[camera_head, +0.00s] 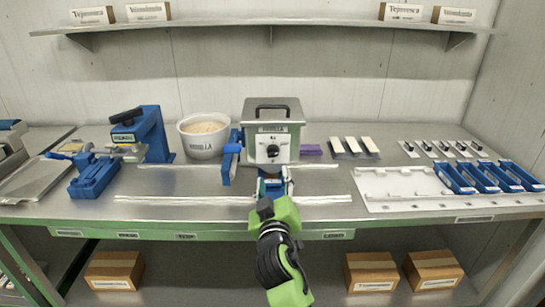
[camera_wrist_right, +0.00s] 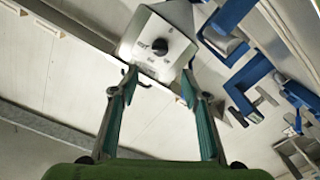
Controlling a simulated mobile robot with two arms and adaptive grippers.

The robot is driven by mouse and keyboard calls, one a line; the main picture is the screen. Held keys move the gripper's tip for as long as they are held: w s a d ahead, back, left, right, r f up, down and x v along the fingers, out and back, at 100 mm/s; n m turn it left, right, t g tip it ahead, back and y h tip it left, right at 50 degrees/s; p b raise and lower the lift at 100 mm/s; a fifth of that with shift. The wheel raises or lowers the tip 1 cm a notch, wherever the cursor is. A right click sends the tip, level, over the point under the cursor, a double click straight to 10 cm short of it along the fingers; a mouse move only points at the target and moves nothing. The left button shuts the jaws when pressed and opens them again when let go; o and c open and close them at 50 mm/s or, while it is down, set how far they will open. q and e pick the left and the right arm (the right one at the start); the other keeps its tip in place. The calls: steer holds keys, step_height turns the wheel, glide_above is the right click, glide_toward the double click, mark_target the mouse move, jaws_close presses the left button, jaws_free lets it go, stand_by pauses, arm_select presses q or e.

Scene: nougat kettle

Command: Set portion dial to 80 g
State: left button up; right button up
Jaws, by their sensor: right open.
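The portion dial (camera_head: 272,151) is a black knob on a white plate on the front of the grey metal machine (camera_head: 288,112). It also shows in the right wrist view (camera_wrist_right: 160,46), upper middle. Its scale marks are too small to read. My right gripper (camera_head: 274,188) is just in front of and below the dial, over the front of the bench. In the right wrist view its two fingers (camera_wrist_right: 159,82) are spread apart with nothing between them, and the dial lies beyond the fingertips, apart from them. My left gripper is not in view.
A blue lever (camera_head: 230,158) is at the machine's left side. A white bowl (camera_head: 203,142) and a blue press (camera_head: 147,135) stand further left. A white tray (camera_head: 400,184) and several blue trays (camera_head: 485,178) are at right. A shelf (camera_head: 270,22) runs above.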

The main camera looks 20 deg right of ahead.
mark_target(273, 155)
steer(key=p+x, duration=0.2)
steer(key=x, duration=1)
steer(key=shift+w+d+f, duration=0.1)
steer(key=shift+w+d, duration=0.05)
steer(key=shift+w, duration=0.25)
steer(key=c, duration=1.1)
